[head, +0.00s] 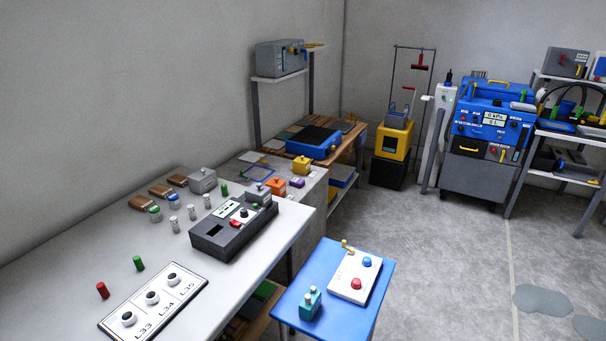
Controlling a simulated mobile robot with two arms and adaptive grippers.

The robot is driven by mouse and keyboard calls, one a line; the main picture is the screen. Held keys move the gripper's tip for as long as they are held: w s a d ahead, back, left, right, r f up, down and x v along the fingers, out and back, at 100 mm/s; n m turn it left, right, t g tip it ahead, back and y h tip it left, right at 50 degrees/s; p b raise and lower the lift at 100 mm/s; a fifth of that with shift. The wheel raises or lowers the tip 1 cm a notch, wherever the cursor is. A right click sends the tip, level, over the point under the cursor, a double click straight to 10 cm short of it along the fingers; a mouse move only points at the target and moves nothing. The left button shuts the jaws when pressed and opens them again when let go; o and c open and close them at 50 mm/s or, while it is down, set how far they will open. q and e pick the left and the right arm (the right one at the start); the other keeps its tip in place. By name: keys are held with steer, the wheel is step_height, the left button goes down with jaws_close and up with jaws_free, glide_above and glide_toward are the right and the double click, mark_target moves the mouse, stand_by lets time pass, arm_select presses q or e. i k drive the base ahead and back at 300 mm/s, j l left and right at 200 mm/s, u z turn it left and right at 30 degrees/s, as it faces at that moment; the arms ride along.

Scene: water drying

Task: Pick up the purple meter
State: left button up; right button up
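A small purple item (297,183), which may be the purple meter, sits at the right edge of the grey worktop in the middle of the head view. It is small, and I cannot read any dial on it. A yellow item (300,166) of similar shape stands just behind it. An orange item (275,186) stands to its left. Neither of my grippers shows in this view.
A white table (60,270) holds a dark grey device (228,236), a labelled panel (153,300) and several small bottles. A blue table (345,322) carries a white box (355,277) and a teal bottle (311,303). Puddles (541,299) lie on the open floor at right.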

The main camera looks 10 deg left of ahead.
mark_target(297, 182)
steer(key=i+l+u, duration=0.1)
steer(key=i+u, duration=0.25)
steer(key=i+z, duration=0.15)
steer(key=z, duration=0.65)
steer(key=i+l+z, duration=0.1)
steer(key=l, duration=0.3)
steer(key=i+l+z, duration=0.1)
steer(key=l, duration=0.3)
steer(key=i+l+z, duration=0.1)
steer(key=i+l, duration=0.15)
steer(key=l, duration=0.15)
steer(key=i+l, duration=0.2)
steer(key=l, duration=0.2)
steer(key=i+l, duration=0.1)
steer(key=i, duration=0.35)
steer(key=i+l+u, duration=0.1)
steer(key=i, duration=0.3)
steer(key=i+l, duration=0.2)
steer(key=i, duration=0.25)
steer(key=i+l, duration=0.1)
steer(key=i, duration=0.3)
steer(key=i+j+u, duration=0.15)
steer(key=i+u, duration=0.75)
steer(key=i+l+u, duration=0.1)
steer(key=i+u, duration=0.35)
steer(key=i+l+u, duration=0.3)
steer(key=u, duration=0.15)
